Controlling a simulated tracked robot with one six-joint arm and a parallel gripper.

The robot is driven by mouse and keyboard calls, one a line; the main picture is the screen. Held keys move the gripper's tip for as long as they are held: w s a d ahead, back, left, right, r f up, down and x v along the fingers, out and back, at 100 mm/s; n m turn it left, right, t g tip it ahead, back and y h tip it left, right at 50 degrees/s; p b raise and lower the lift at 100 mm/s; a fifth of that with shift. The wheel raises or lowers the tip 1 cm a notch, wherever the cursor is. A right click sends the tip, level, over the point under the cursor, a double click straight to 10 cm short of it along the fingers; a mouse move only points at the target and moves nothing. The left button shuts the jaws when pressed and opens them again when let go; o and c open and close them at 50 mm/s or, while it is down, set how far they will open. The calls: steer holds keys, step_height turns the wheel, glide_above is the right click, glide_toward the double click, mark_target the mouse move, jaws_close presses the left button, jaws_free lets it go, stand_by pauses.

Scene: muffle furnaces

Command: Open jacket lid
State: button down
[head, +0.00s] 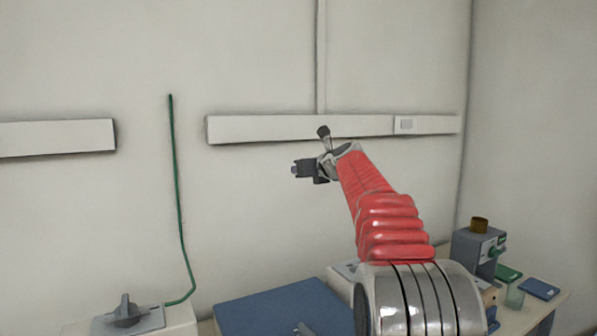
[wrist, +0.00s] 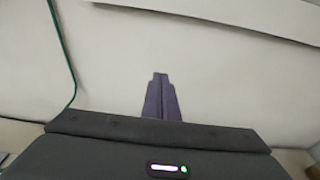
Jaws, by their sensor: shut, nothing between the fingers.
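My gripper (head: 298,169) is raised in front of the wall, well above the table, at the end of my red-sleeved arm. In the wrist view its two dark fingers (wrist: 160,96) are together and empty, with the bare wall behind them. No part is clearly recognisable as the jacket lid. A grey device (head: 466,251) with a brown cylinder (head: 479,225) on top stands at the right, below and apart from my gripper. A flat blue surface (head: 270,308) lies lower down, partly hidden by my arm; I cannot tell whether it is a lid.
A white box with a grey rotary knob (head: 125,309) stands at the lower left, and a green cable (head: 177,200) rises from it. The space around my gripper is free.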

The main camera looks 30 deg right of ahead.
steer(key=shift+f, duration=0.1)
stand_by(0.6)
steer(key=s+f, duration=0.4)
steer(key=s, duration=0.6)
steer(key=shift+s+d+f, duration=0.15)
steer(key=shift+s+d, duration=0.05)
steer(key=shift+s, duration=0.2)
steer(key=c, duration=2.4)
jaws_free()
steer(key=shift+c, duration=0.2)
